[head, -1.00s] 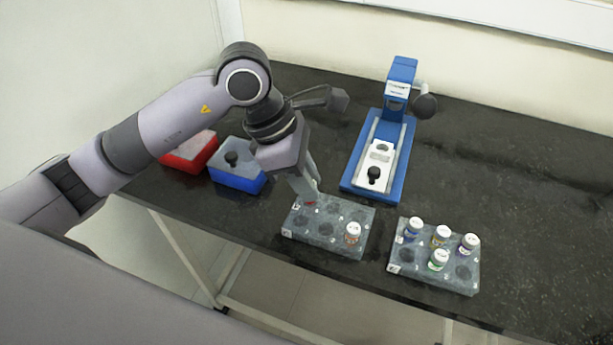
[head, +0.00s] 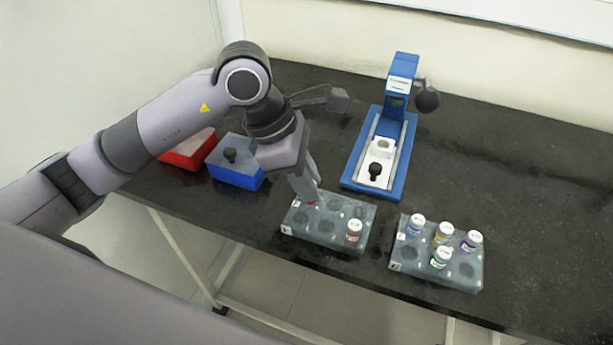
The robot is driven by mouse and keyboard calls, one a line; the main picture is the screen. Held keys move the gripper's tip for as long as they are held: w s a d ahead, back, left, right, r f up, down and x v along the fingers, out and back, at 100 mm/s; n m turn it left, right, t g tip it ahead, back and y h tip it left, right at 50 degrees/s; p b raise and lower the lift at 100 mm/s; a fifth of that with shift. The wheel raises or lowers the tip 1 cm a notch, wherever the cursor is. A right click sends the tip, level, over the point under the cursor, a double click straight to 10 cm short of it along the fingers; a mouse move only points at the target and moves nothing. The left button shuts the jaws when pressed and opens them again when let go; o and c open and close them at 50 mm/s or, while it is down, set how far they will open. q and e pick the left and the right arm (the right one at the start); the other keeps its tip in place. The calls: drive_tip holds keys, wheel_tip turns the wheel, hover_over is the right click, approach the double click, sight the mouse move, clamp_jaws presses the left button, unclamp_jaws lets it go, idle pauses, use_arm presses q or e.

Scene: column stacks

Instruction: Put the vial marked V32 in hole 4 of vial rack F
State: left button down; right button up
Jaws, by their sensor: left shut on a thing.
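My left gripper (head: 311,201) points down over the back left part of the left grey rack (head: 322,243). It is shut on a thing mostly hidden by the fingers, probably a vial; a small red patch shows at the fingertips. Whether it is inside a hole I cannot tell. The left rack also holds a white-capped vial with a reddish-brown body (head: 354,231) at its right front; other holes look empty. The right grey rack (head: 408,262) holds several white-capped vials, with blue (head: 416,225), yellow (head: 443,233), purple (head: 471,241) and green (head: 441,258) bodies. Rack and vial markings are too small to read. My right gripper is out of view.
A blue device (head: 399,150) with a white plate and black knob stands behind the racks. A blue box (head: 236,177) and a red box (head: 188,147) lie left, partly behind my arm. The dark table (head: 530,180) is clear at right; its front edge runs close to the racks.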

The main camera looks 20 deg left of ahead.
use_arm(q)
drive_tip(key=shift+f, duration=0.3)
drive_tip(key=c, duration=0.6)
unclamp_jaws()
drive_tip(key=shift+r, duration=0.1)
drive_tip(key=shift+r+p, duration=1.45)
drive_tip(key=shift+r, duration=1.45)
